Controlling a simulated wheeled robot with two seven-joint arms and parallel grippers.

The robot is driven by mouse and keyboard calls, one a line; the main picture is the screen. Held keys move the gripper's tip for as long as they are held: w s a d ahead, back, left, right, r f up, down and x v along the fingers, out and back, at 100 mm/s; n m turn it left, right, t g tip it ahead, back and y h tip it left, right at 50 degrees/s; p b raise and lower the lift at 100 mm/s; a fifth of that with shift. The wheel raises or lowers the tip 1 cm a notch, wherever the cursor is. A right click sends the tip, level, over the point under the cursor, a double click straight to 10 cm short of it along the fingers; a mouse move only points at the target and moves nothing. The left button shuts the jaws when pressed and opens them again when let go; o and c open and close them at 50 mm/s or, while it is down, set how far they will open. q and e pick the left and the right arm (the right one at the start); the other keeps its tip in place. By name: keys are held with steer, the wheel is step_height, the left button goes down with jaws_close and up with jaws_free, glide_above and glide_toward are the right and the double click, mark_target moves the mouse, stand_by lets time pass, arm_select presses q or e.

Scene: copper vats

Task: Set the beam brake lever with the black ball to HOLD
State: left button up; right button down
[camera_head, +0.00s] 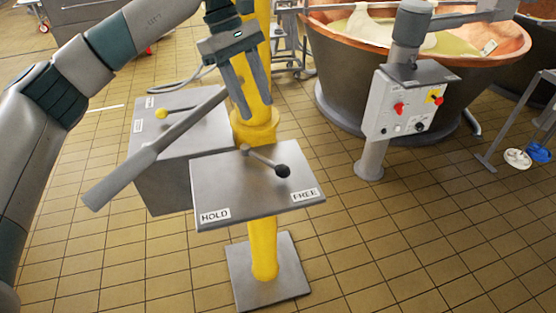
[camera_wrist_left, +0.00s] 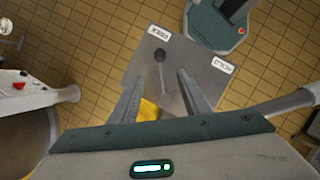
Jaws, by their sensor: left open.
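The beam brake lever (camera_head: 262,160) is a short grey arm ending in a black ball (camera_head: 283,171), on a grey plate (camera_head: 240,190) on the yellow post. The ball lies on the side of the FREE label (camera_head: 305,194); the HOLD label (camera_head: 215,215) is at the plate's front left corner. My left gripper (camera_head: 248,100) is open and empty, fingers pointing down, above and behind the plate. In the left wrist view, the black ball (camera_wrist_left: 160,55) and lever appear between the spread fingers (camera_wrist_left: 163,88), beyond the tips and apart from them. My right gripper is not in view.
A long grey handle bar (camera_head: 150,160) slants across the left, close to my left gripper. Behind it, a grey box (camera_head: 185,135) carries a yellow-ball lever (camera_head: 162,113). The yellow post (camera_head: 262,250) stands on a floor plate. A control box (camera_head: 410,100) and copper vat (camera_head: 500,50) are right.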

arm_select(q)
steer(key=p, duration=0.3)
glide_above(269, 164)
steer(key=w, duration=0.1)
steer(key=f, duration=0.6)
steer(key=shift+a+f, duration=0.3)
steer(key=shift+a, duration=0.05)
steer(key=p+x, duration=0.2)
steer(key=x, duration=0.7)
steer(key=shift+f, duration=0.15)
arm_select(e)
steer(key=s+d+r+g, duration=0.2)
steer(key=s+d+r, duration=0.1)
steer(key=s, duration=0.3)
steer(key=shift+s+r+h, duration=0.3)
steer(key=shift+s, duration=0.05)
arm_select(q)
jaws_close()
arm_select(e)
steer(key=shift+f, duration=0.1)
